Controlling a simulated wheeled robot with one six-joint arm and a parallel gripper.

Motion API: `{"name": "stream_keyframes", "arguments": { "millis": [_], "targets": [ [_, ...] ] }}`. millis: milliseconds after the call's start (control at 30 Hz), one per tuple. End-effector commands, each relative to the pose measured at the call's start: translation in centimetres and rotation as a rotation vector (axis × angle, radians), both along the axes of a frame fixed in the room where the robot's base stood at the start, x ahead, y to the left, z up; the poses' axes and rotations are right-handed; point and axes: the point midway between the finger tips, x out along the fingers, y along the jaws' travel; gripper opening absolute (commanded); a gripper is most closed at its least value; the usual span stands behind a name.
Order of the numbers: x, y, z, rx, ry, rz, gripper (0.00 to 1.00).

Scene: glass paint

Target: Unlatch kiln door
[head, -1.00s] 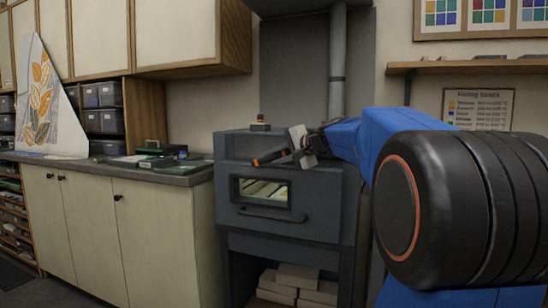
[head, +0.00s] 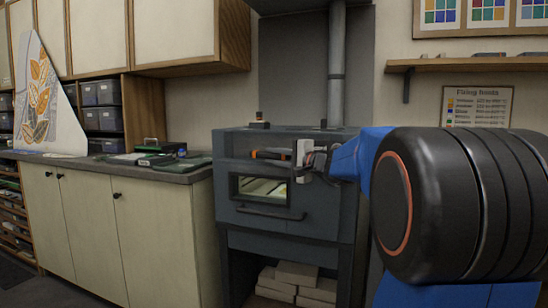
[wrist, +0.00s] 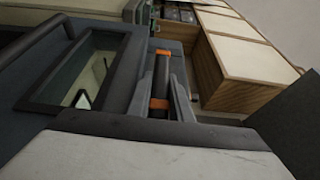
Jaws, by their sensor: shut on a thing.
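The dark grey kiln (head: 330,195) stands in the middle of the head view. Its door has a small window (head: 262,189) and a bar handle (head: 270,212) below it, and looks closed. My gripper (head: 268,154) reaches in from the right, just above the window, pointing left along the kiln front. It is shut on a slim dark piece with orange bands (wrist: 161,78), seen between the grey fingers in the wrist view; I take this for the door latch, though its outline is partly hidden by my fingers and palm. The window (wrist: 85,75) shows left of the fingers there.
A counter with cream cupboards (head: 90,225) and green items on top stands left of the kiln. Pale bricks (head: 295,280) lie below the kiln. A flue pipe (head: 336,70) rises behind it. A wooden shelf (head: 480,62) hangs at the right.

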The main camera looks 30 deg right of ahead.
Motion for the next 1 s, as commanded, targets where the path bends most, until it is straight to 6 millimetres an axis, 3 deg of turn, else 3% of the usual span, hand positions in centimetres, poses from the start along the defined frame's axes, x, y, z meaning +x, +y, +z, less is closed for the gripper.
{"name": "stream_keyframes", "arguments": {
  "millis": [267, 300, 367, 767, 1000],
  "targets": [
    [0.0, 0.1, -0.2, 0.001, 0.003, 0.004, 0.00],
    [0.0, 0.1, -0.2, 0.001, 0.003, 0.004, 0.23],
    [0.0, 0.1, -0.2, 0.001, 0.003, 0.003, 0.38],
    [-0.5, -0.1, -0.1, 0.001, 0.001, 0.000, 0.38],
    [-3.6, -1.0, -0.1, 0.000, 0.001, -0.002, 0.38]
  ]
}}
